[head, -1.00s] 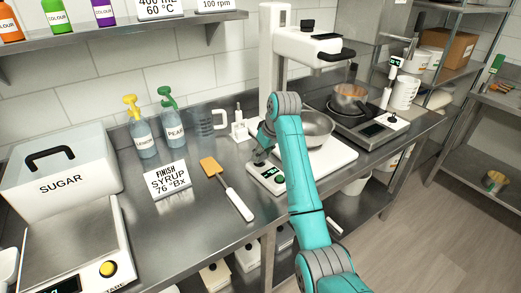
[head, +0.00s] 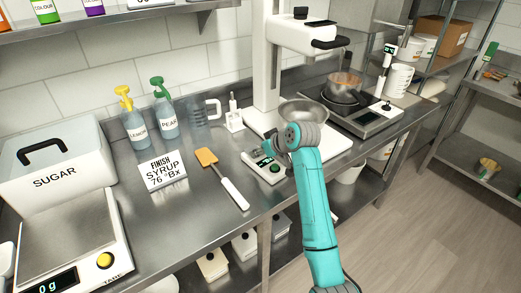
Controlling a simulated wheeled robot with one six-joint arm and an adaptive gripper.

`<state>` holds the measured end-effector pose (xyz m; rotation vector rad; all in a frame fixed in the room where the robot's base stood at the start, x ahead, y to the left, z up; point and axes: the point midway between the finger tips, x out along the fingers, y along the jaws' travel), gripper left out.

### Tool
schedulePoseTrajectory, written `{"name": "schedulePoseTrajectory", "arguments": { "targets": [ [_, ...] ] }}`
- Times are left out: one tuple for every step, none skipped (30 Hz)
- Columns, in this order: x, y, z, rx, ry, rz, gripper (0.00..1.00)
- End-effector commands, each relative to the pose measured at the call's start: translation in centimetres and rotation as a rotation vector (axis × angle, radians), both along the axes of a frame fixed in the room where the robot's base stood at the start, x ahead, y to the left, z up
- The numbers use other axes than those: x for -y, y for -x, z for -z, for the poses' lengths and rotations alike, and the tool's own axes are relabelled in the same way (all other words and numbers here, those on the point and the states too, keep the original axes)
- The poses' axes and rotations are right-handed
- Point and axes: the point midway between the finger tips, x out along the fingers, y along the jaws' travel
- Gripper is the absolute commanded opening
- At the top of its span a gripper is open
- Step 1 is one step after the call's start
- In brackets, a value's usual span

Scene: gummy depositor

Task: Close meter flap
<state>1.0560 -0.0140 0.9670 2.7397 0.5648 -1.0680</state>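A low white device with a small green display (head: 262,163), which looks like the meter, sits on the steel bench in front of the mixing stand. Its flap is too small and partly covered to make out, so I cannot tell whether it is up or down. My gripper (head: 268,147) is small and dark at the end of my teal arm. It is over or just behind the device's back part. I cannot tell whether it touches the device, or whether its fingers are open or shut.
A metal bowl (head: 304,112) stands under the white mixing stand (head: 267,70), close to my wrist. A hotplate (head: 366,118) with a pot is at the right. The bench's front edge is near.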

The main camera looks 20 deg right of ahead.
Motion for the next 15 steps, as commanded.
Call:
{"name": "schedulePoseTrajectory", "arguments": {
  "targets": [
    [0.01,0.02,0.09,-0.001,0.000,0.001,0.06],
    [0.01,0.02,0.09,-0.001,0.000,0.001,0.06],
    [0.01,0.02,0.10,-0.002,0.000,0.001,0.06],
    [0.01,0.02,0.11,-0.002,0.000,0.001,0.06],
    [0.01,0.02,0.11,-0.002,0.000,0.001,0.06],
    [0.01,0.02,0.13,-0.002,0.000,0.001,0.06],
    [0.01,0.02,0.13,-0.003,0.001,0.001,0.43],
    [0.01,0.03,0.14,-0.003,0.001,0.001,0.51],
    [0.01,0.03,0.14,-0.003,0.001,0.001,0.61],
    [0.01,0.03,0.15,-0.003,0.001,0.001,0.67],
    [0.00,0.02,0.14,-0.003,0.001,0.001,0.67],
    [0.00,0.02,0.13,-0.003,0.001,0.001,0.67],
    [0.00,0.02,0.13,-0.003,0.001,0.001,0.67],
    [0.00,0.02,0.12,-0.003,0.001,0.001,0.67],
    [0.00,0.02,0.11,-0.003,0.001,0.001,0.67]
  ]
}}
